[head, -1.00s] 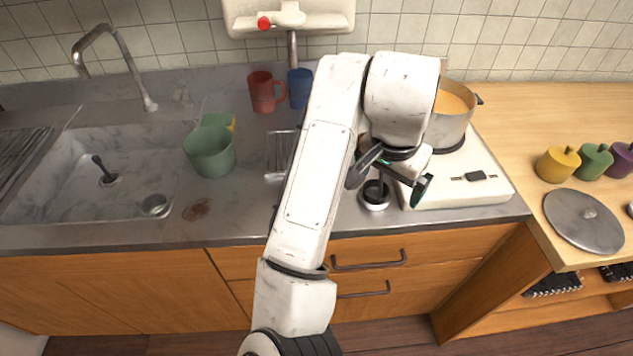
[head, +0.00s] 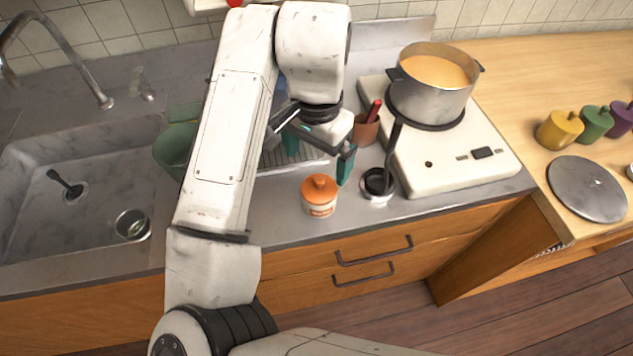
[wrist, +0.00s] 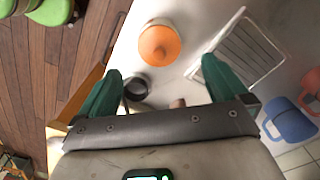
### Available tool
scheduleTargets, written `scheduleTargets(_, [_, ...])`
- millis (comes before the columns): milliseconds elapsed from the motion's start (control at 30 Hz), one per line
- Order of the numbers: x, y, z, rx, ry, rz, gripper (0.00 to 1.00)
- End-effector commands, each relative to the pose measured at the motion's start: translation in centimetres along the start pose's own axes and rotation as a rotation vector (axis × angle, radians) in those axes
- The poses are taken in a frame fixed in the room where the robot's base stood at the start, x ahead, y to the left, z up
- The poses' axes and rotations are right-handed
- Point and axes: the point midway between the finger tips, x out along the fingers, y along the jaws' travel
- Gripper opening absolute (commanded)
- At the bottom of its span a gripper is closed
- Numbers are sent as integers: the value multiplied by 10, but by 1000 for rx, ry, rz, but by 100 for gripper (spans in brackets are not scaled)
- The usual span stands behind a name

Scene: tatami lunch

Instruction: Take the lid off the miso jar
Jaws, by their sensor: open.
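The miso jar (head: 320,209) is a small white jar with a label, upright on the grey counter near its front edge. Its orange lid (head: 319,186) with a round knob sits on top. My gripper (head: 318,150) is open and empty, with dark green fingers, just behind the jar and apart from it. In the wrist view the lid (wrist: 160,44) shows beyond the fingertips, roughly centred between the two fingers. The jar body is mostly hidden under the lid there.
A dark ladle stands in a small holder (head: 377,197) right of the jar, close to my right finger. A brown cup (head: 366,131) and the stove (head: 458,171) with a pot (head: 431,103) are further right. A dish rack (head: 300,160) lies behind. The counter left of the jar is clear.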

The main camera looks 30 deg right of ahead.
Motion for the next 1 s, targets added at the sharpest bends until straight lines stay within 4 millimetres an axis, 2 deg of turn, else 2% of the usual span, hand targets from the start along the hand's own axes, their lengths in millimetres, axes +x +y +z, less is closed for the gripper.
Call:
scheduleTargets(100, [15,0,1,-3,-1,0,100])
scheduleTargets(367, [33,1,-1,-1,0,1,100])
scheduleTargets(633, [70,3,-4,-3,0,0,100])
scheduleTargets(933, [75,3,-4,-1,0,-1,100])
scheduleTargets(1000, [75,3,-4,-1,0,-1,94])
